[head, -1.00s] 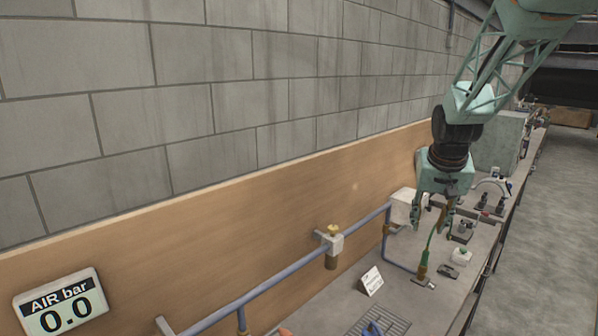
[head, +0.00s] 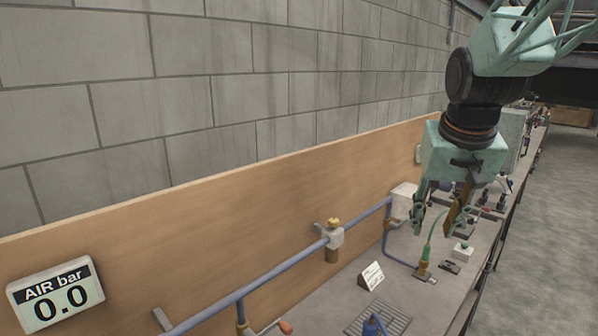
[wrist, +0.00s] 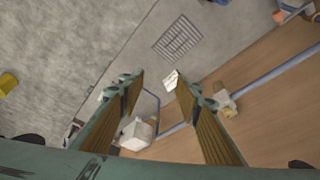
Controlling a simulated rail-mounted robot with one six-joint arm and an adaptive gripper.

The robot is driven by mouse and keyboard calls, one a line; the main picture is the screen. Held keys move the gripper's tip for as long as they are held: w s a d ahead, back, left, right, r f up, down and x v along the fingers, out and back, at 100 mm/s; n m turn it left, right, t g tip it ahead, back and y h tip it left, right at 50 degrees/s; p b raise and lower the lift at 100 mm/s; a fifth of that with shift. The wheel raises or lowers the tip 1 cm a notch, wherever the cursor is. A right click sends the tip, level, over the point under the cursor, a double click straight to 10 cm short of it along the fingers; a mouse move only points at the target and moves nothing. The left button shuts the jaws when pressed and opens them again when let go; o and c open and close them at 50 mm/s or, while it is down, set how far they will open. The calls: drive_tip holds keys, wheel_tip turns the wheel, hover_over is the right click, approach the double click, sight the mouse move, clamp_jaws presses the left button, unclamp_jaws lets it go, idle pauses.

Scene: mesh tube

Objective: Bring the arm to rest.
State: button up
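My gripper (head: 434,230) hangs from the arm over the bench at the right of the head view, fingers pointing down. Its two fingers are spread apart with nothing between them. The wrist view also shows my gripper (wrist: 158,82) open and empty, with bench surface below the tips. In the head view, a green hose (head: 432,232) runs up from a fitting on the bench and passes behind the fingers. I cannot tell the exact gap between fingers and hose.
The bench (head: 320,305) bears a white card (head: 371,275), a grille (head: 378,318) and a white block (head: 463,250). A blue pipe (head: 290,265) with a valve (head: 333,240) runs along the wooden backboard (head: 180,255). The gauge (head: 55,295) reads 0.0. The aisle right is clear.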

drive_tip(key=s+a+f+b, duration=0.1)
drive_tip(key=s+a, duration=0.1)
drive_tip(key=s, duration=0.9)
drive_tip(key=s+a+f+n+b, duration=0.1)
drive_tip(key=s+a, duration=0.2)
drive_tip(key=s, duration=0.7)
drive_tip(key=s+a+f+n+y+b, duration=0.1)
drive_tip(key=s+a+b, duration=0.1)
drive_tip(key=s, duration=0.9)
drive_tip(key=shift+s+a, duration=0.3)
drive_tip(key=shift+a, duration=0.4)
drive_tip(key=shift+o, duration=0.8)
drive_tip(key=shift+a, duration=0.1)
